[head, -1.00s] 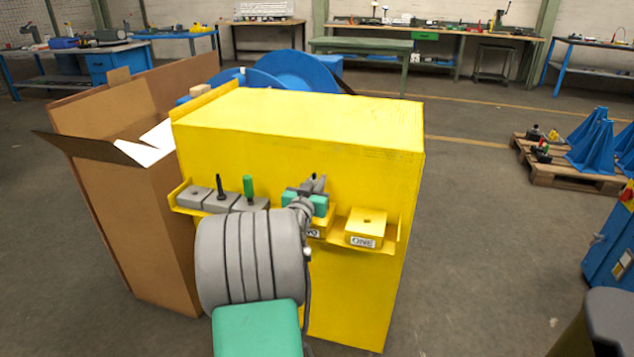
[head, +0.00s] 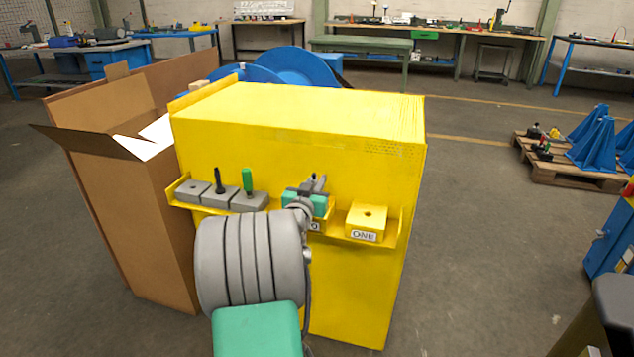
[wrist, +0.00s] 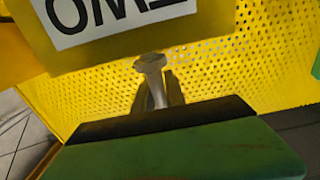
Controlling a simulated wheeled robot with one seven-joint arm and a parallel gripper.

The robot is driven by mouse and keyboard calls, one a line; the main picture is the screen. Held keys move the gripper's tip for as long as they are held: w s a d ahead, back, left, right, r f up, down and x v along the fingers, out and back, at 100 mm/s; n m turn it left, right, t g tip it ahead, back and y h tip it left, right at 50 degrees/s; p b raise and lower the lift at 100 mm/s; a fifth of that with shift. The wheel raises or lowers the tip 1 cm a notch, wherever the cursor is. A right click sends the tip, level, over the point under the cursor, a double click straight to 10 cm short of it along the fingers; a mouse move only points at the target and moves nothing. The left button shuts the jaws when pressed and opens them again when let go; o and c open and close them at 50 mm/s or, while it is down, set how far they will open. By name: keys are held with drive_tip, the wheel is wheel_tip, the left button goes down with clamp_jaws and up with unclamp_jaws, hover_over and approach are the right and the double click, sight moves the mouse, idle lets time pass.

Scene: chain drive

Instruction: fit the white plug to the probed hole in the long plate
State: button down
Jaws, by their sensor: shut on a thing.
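My gripper (head: 318,184) is in front of the yellow shelf, at the block labelled TWO, and partly covers that block in the head view. In the wrist view its dark fingers (wrist: 158,96) are shut on the white plug (wrist: 152,63), a pale pin with a wider rounded head. The plug's head points away from my gripper, just under the block with the TWO label (wrist: 110,14). I cannot tell whether the plug touches the block. No long plate or probed hole can be made out for certain.
The shelf (head: 392,238) on the yellow cabinet (head: 300,115) also carries a holed block labelled ONE (head: 366,221). Several grey blocks (head: 193,190) stand left, with a black pin (head: 219,181) and a green pin (head: 247,180). An open cardboard box (head: 150,220) stands left.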

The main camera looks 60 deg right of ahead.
drive_tip(key=shift+f+b, duration=0.7)
drive_tip(key=shift+f, duration=0.05)
drive_tip(key=c, duration=1.3)
unclamp_jaws()
drive_tip(key=a, duration=0.5)
drive_tip(key=s+a, duration=0.1)
drive_tip(key=a, duration=0.1)
drive_tip(key=shift+s+a+p, duration=0.1)
drive_tip(key=shift+a+p, duration=0.2)
drive_tip(key=shift+a, duration=0.05)
